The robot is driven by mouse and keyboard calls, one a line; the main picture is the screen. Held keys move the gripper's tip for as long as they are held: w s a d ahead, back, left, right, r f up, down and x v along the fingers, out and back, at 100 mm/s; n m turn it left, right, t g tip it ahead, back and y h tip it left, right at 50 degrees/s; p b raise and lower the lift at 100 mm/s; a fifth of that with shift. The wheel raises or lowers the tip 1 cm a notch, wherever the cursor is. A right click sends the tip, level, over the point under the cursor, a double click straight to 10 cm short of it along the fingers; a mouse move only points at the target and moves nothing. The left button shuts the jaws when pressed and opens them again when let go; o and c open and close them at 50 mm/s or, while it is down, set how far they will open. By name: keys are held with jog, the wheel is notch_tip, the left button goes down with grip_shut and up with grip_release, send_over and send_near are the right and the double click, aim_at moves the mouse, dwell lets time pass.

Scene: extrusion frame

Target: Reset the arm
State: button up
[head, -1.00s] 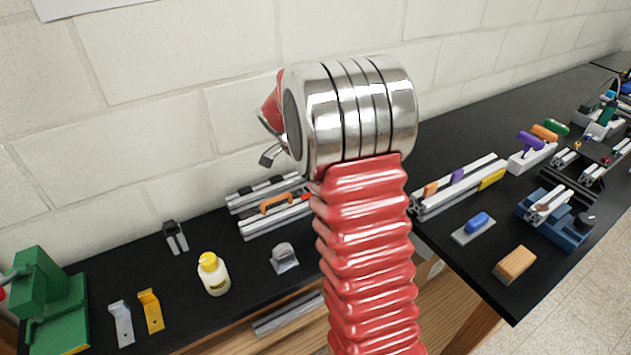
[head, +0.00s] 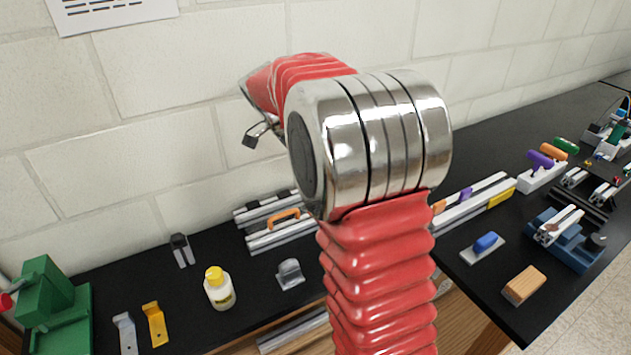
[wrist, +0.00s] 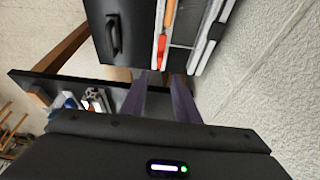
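My arm, with its red ribbed sleeve and shiny metal elbow, rises through the middle of the head view. The forearm points away toward the wall, behind the elbow. A small dark part of my gripper shows left of the elbow in the head view; the rest is hidden. In the wrist view my gripper (wrist: 162,76) has two purple-grey fingers standing apart, with no object seen between them. The fingers are in the air, with the black bench (wrist: 127,58) beyond them.
Along the bench stand a green machine (head: 45,290), a yellow-capped bottle (head: 219,290), metal brackets (head: 155,325), and extrusions with an orange handle (head: 284,216). On the right section are a wooden block (head: 524,286), a blue-handled block (head: 486,243) and a blue vise (head: 565,243). A pale brick wall (head: 220,60) closes the back.

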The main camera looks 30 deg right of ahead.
jog(key=shift+v, duration=0.95)
jog(key=s+a+f+n+t+y, duration=0.15)
jog(key=s+a+f+n, duration=0.25)
jog(key=s+a+n, duration=0.45)
jog(key=s+a+r+n+t+y, duration=0.1)
jog(key=s+a+r+n+t, duration=0.1)
jog(key=s+a+n, duration=0.3)
jog(key=s+a+r+n+t+y, duration=0.2)
jog(key=s+a+n, duration=0.3)
jog(key=s, duration=0.6)
jog(key=shift+s+a+r, duration=0.35)
jog(key=shift+a+r, duration=0.1)
jog(key=shift+a, duration=0.4)
